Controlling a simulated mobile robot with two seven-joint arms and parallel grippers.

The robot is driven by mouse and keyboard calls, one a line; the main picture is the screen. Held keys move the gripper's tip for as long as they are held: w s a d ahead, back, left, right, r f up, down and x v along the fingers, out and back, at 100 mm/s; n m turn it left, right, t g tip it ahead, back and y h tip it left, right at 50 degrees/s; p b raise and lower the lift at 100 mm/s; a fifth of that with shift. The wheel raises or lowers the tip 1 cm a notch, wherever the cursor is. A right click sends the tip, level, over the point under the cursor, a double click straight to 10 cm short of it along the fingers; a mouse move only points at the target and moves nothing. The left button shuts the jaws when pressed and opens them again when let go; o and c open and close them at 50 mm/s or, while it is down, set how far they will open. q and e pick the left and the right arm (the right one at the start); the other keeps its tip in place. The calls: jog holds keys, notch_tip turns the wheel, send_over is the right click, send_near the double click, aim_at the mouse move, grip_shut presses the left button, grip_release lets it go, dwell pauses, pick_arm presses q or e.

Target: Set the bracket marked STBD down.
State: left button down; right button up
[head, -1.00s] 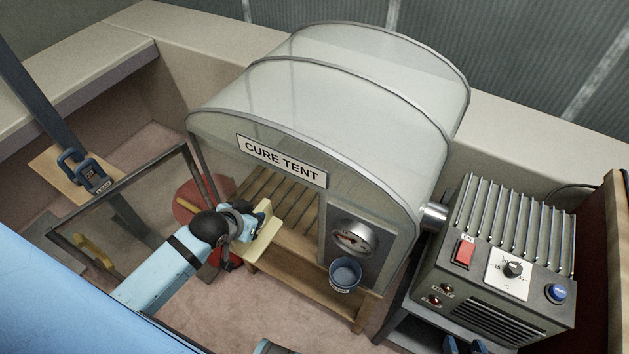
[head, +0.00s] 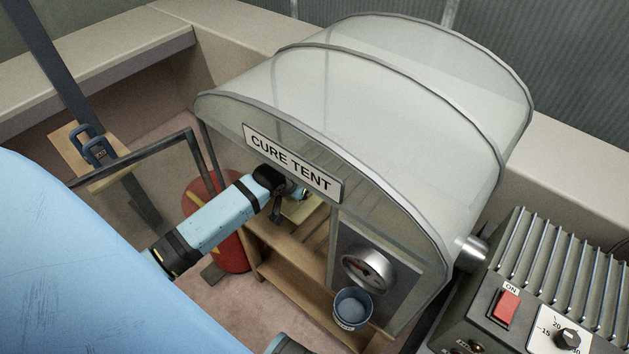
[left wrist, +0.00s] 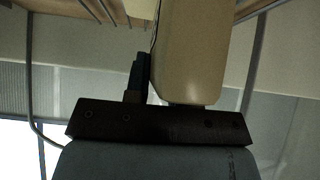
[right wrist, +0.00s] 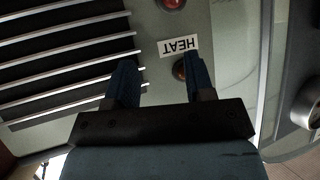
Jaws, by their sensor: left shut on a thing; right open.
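A cream bracket (head: 303,208) is in my left gripper (head: 294,190), just inside the open front of the cure tent (head: 400,110), over its slatted wooden shelf. The tent's sign and front edge hide part of the gripper and bracket. In the left wrist view the bracket (left wrist: 190,50) fills the upper middle, beside one dark finger; the other finger is hidden behind it. No STBD marking is legible. I cannot tell whether the bracket touches the slats. My right gripper (right wrist: 160,85) is open and empty, facing the heater's front panel near its HEAT label (right wrist: 178,46).
The ribbed heater (head: 530,270) stands right of the tent. A blue cup (head: 352,307) is below the round gauge (head: 367,268) on the tent's front. The dark-framed clear door (head: 150,160) is swung open at left.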

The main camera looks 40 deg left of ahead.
pick_arm(q)
jog(key=w, duration=0.4)
jog(key=shift+w+d, duration=0.1)
jog(key=shift+d, duration=0.05)
notch_tip(320, 180, down, 3)
jog(key=shift+f+b, duration=0.2)
jog(key=shift+b, duration=0.6)
jog(key=c, duration=1)
grip_release()
jog(key=shift+f, duration=0.2)
jog(key=shift+o, duration=0.2)
pick_arm(e)
jog(key=shift+w+a, duration=0.15)
jog(key=shift+w, duration=0.05)
pick_arm(q)
jog(key=shift+r, duration=0.2)
jog(key=p+v, duration=0.3)
jog(key=v, duration=0.9)
pick_arm(e)
jog(key=shift+s+d+r, duration=0.1)
jog(key=shift+s+d, duration=0.1)
jog(key=shift+d, duration=0.05)
